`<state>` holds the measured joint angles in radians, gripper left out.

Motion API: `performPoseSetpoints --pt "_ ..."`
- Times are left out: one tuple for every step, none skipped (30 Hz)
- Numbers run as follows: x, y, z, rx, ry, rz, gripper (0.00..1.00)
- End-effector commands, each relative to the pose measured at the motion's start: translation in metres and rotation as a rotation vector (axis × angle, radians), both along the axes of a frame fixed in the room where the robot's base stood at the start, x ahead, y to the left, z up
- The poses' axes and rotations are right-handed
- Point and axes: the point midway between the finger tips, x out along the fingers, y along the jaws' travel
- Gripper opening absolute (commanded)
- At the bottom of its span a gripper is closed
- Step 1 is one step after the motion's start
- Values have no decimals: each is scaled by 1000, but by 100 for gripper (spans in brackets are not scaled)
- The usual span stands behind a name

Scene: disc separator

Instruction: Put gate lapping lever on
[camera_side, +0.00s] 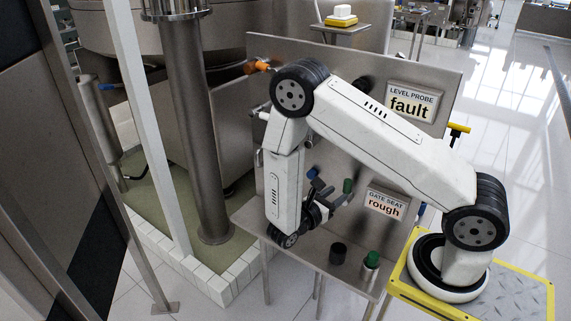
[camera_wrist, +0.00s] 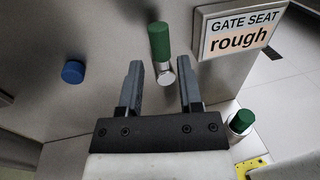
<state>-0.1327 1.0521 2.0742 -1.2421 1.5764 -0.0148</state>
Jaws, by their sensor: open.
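The panel (camera_side: 445,88) carries a sign reading "GATE SEAT rough" (camera_side: 386,204), which also shows in the wrist view (camera_wrist: 241,31). To the left of this sign is a lever with a green grip (camera_side: 347,186), probably the gate lapping lever. In the wrist view the green grip (camera_wrist: 159,40) points upward, with a silver part at its lower end. My gripper (camera_wrist: 160,66) is open, its two fingers to the left and right of the lever's lower end. I see a gap on both sides. In the side view my gripper (camera_side: 337,197) is small and partly hidden.
A blue knob (camera_wrist: 73,72) is on the panel to the left. A black cup (camera_side: 338,253) and a green-capped metal cylinder (camera_side: 371,268) stand on the shelf below. A "LEVEL PROBE fault" sign (camera_side: 411,103) is higher up. An orange handle (camera_side: 257,67) sits at the panel's upper left.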

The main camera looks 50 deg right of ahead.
Motion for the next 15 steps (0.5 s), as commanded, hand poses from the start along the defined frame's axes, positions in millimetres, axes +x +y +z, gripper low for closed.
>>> performPoseSetpoints --pt "-2 -6 0 0 1 -4 46" --pt "-2 -9 0 0 0 -3 46" --pt "-3 -14 0 0 0 -4 46" --pt "-4 -17 0 0 0 -4 46" --pt "-5 -21 0 0 0 -4 46" --pt "-6 -25 0 1 0 -4 46" --pt "-6 -28 0 1 0 -4 46" --pt "-7 -31 0 1 0 -4 46" --pt "-7 -35 0 1 0 -4 46" --pt "-8 -37 0 1 0 -3 46" --pt "-8 -40 0 1 0 -3 46" --pt "-9 -43 0 1 0 -3 46" --pt "-9 -45 0 1 0 -3 46" --pt "-9 -46 0 1 0 -2 46" --pt "-10 -48 0 1 0 -2 46"
